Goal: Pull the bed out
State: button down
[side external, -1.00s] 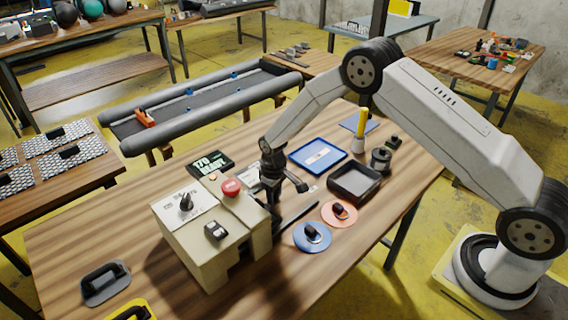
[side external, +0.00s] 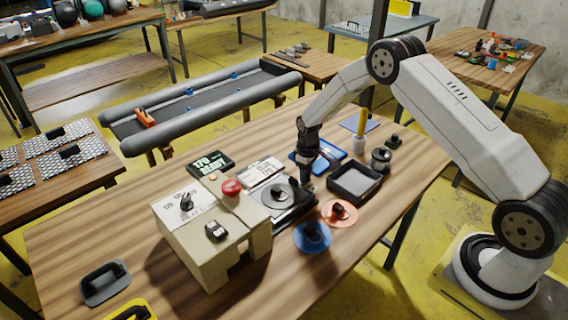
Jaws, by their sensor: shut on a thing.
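The beige machine (side external: 190,240) stands on the wooden table, with a red button (side external: 231,187) and a black knob on top. Its dark flat bed (side external: 297,210) sticks out of the right side and carries a round grey disc (side external: 284,189). My gripper (side external: 304,184) is low at the bed's outer end and shut on it. The exact grip point is hidden by the gripper itself.
A black open tray (side external: 354,182) lies just right of my gripper. A blue disc (side external: 312,237) and an orange disc (side external: 339,212) with black handles lie in front. A blue tray (side external: 330,148) is behind.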

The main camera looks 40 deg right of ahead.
jog(key=shift+s+d, duration=0.1)
jog(key=shift+d, duration=0.25)
jog(key=c, duration=0.6)
grip_release()
jog(key=shift+a, duration=0.1)
jog(key=shift+r, duration=3.9)
jog(key=shift+r, duration=0.1)
